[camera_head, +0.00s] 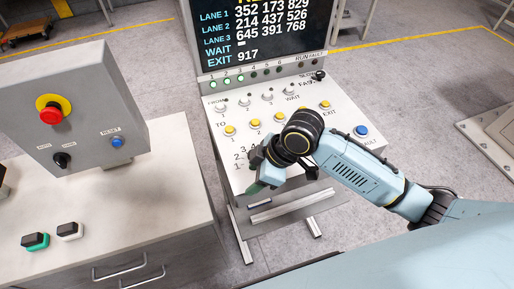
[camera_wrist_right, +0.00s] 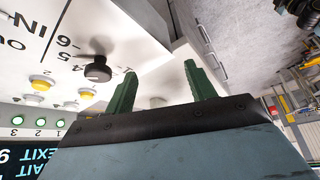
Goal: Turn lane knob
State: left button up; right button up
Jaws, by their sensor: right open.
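The lane knob is a black round knob (camera_wrist_right: 98,70) on the white sloped panel, beside printed numbers, in the right wrist view. In the head view I cannot make it out; my right wrist covers that part of the panel (camera_head: 262,214). My right gripper (camera_wrist_right: 161,84) is open, with two green fingers apart and nothing between them. The knob is to the left of the fingers in the wrist view, apart from them. In the head view my right gripper (camera_head: 257,186) is over the panel's lower left part. My left gripper is not in view.
A dark display (camera_head: 258,32) stands behind the panel. Yellow buttons (camera_head: 255,125) and white knobs (camera_head: 245,101) line the panel, with a blue button (camera_head: 361,131) at right. A grey box with a red emergency stop (camera_head: 50,112) stands on the left cabinet (camera_head: 150,225).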

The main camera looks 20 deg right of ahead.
jog(key=w+d+r+n+g, duration=0.2)
jog(key=w+d+r+n, duration=0.2)
jog(key=w+d+r, duration=0.5)
jog(key=shift+h, duration=0.3)
jog(key=x, duration=0.4)
jog(key=p+x, duration=0.1)
jog(key=x, duration=0.3)
jog(key=p+x, duration=0.1)
jog(key=x, duration=0.3)
jog(key=shift+s+a+f, duration=0.1)
jog(key=shift+s+a, duration=0.2)
jog(key=shift+a, duration=0.2)
jog(key=c, duration=1)
jog(key=shift+o, duration=0.2)
